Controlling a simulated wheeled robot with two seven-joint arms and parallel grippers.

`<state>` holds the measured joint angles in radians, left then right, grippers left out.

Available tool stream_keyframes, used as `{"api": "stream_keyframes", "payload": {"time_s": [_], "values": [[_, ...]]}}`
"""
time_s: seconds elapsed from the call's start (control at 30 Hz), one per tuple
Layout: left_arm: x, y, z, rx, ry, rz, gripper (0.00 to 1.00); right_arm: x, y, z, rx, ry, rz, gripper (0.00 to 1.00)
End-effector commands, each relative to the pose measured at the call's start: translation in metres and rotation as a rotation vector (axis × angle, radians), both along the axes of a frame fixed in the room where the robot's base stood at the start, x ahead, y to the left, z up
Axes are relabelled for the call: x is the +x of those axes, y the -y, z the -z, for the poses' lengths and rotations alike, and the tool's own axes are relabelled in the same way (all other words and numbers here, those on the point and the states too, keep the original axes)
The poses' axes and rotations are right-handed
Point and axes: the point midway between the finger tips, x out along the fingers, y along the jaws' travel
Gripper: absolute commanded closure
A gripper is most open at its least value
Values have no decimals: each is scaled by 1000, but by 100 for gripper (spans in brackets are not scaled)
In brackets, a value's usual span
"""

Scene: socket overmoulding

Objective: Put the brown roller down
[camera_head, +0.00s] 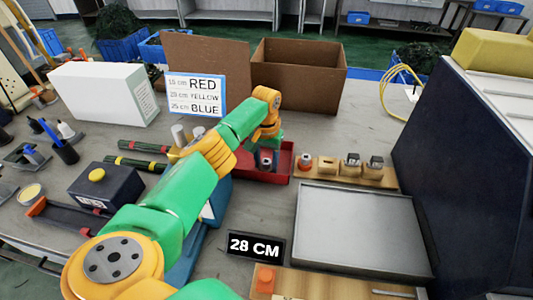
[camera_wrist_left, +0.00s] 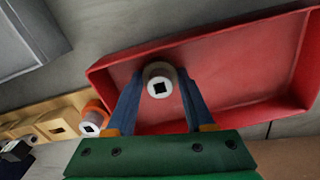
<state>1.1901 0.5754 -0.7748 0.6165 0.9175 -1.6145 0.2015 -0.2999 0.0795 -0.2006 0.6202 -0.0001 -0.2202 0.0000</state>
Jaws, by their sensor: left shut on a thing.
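My left gripper (camera_wrist_left: 160,95) is shut on the brown roller (camera_wrist_left: 158,70), with one blue finger on each side of it. The roller has a white end with a black square hole facing the wrist camera. It is over the inside of the red tray (camera_wrist_left: 240,60), near one long wall; I cannot tell whether it touches the tray floor. In the head view my left arm reaches across the table to the red tray (camera_head: 284,173), and the gripper (camera_head: 267,160) is partly hidden by its own wrist. My right gripper is not in view.
A wooden rack (camera_head: 326,170) with an orange-and-white roller (camera_head: 305,160) and other parts stands right of the tray. A grey tray (camera_head: 362,225), a 28 CM sign (camera_head: 256,246) and a cardboard box (camera_head: 300,80) are nearby. A tall dark machine (camera_head: 450,170) bounds the right side.

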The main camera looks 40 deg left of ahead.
Motion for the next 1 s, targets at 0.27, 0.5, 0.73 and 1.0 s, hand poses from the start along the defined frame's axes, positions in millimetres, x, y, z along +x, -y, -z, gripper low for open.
{"api": "stream_keyframes", "payload": {"time_s": [0.27, 0.5, 0.73, 1.0], "values": [[0, 0, 3, -1, -1, -1, 100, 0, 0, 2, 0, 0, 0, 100], [0, 0, 2, -1, 0, 0, 17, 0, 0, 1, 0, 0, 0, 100], [1, 1, -7, -1, 3, 1, 17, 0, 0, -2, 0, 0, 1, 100], [1, 1, -79, -3, 5, 0, 17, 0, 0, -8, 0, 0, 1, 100]]}}
